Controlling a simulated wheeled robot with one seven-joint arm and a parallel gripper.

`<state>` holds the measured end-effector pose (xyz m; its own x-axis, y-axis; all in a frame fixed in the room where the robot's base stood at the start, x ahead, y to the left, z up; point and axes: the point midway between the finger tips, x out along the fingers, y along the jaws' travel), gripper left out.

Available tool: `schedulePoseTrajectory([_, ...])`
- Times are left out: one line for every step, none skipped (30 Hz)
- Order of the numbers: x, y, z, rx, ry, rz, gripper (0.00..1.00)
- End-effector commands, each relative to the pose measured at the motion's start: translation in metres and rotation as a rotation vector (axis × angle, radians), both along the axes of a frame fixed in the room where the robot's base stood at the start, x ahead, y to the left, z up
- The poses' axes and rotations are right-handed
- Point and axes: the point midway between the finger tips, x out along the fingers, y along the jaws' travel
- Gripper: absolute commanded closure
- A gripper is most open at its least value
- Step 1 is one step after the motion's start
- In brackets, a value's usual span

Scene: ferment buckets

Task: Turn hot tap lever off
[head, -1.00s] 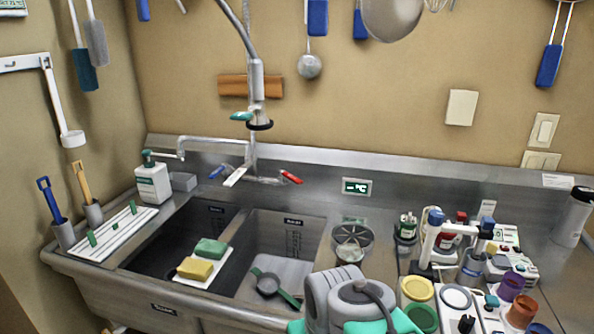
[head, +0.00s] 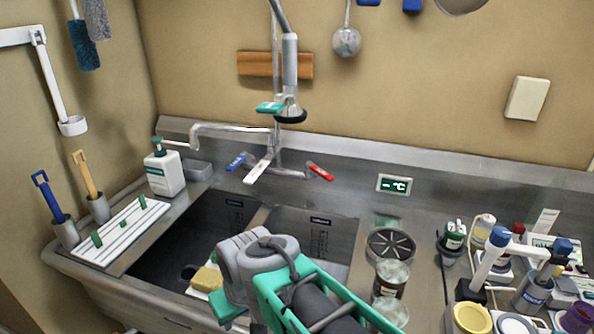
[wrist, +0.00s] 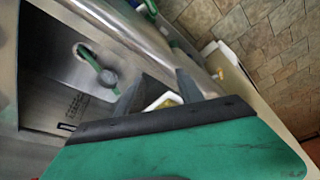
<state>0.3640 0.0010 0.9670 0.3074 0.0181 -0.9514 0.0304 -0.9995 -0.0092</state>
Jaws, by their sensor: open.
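The hot tap lever (head: 320,171) is the red one on the right of the tap at the back of the sink. It points out to the right and slightly down. The blue lever (head: 237,161) is on the left side, with a flat pale lever (head: 258,168) between them. In the head view my arm is over the sink basins, in front of and well apart from the red lever; my fingers are hidden there. In the wrist view my gripper (wrist: 170,90) shows dark, spread fingers with nothing held. The red lever is not seen there.
A spray hose and head (head: 290,105) hang above the tap. A swing spout (head: 215,130) reaches left toward a soap bottle (head: 164,170). Jars (head: 391,280) and lab items crowd the right counter.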

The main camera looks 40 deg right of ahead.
Motion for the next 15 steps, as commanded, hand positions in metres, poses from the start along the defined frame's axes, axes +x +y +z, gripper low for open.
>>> schedulePoseTrajectory([0.021,-0.009,0.0,0.011,-0.034,0.002,0.56])
schedulePoseTrajectory([0.039,-0.015,0.001,0.021,-0.068,0.012,0.56])
schedulePoseTrajectory([0.069,-0.027,0.005,0.036,-0.128,0.031,0.56])
schedulePoseTrajectory([0.093,-0.038,0.007,0.049,-0.18,0.048,0.56])
schedulePoseTrajectory([0.118,-0.053,0.01,0.061,-0.242,0.065,0.56])
schedulePoseTrajectory([0.15,-0.078,0.016,0.075,-0.334,0.084,0.56])
schedulePoseTrajectory([0.173,-0.101,0.02,0.082,-0.41,0.093,0.56])
schedulePoseTrajectory([0.193,-0.127,0.025,0.087,-0.491,0.1,0.56])
schedulePoseTrajectory([0.213,-0.166,0.032,0.086,-0.602,0.1,0.56])
schedulePoseTrajectory([0.223,-0.198,0.039,0.08,-0.688,0.096,0.56])
schedulePoseTrajectory([0.229,-0.231,0.045,0.071,-0.776,0.087,0.56])
schedulePoseTrajectory([0.229,-0.276,0.054,0.051,-0.891,0.069,0.56])
schedulePoseTrajectory([0.225,-0.307,0.061,0.031,-0.971,0.052,0.56])
schedulePoseTrajectory([0.217,-0.334,0.068,0.011,-1.043,0.037,0.56])
schedulePoseTrajectory([0.206,-0.363,0.076,-0.014,-1.12,0.018,0.56])
